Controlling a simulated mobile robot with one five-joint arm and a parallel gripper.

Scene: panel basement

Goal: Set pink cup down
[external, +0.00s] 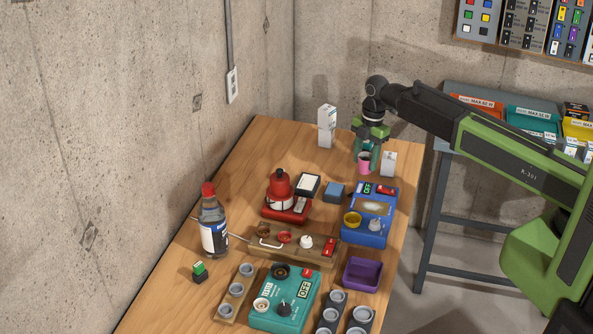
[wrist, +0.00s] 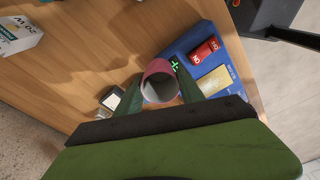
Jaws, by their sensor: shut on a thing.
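The pink cup (external: 364,168) is near the far end of the wooden table in the external view, below my gripper (external: 367,152). In the wrist view the cup (wrist: 158,70) shows its pink side and pale, empty-looking inside. It sits between the two green fingers of my gripper (wrist: 160,92), which are shut on it. I cannot tell whether the cup's base touches the table or hangs just above it.
A small white box (external: 388,163) stands close right of the cup, a tall white carton (external: 327,126) to its left. Bare wood (external: 262,145) lies at far left.

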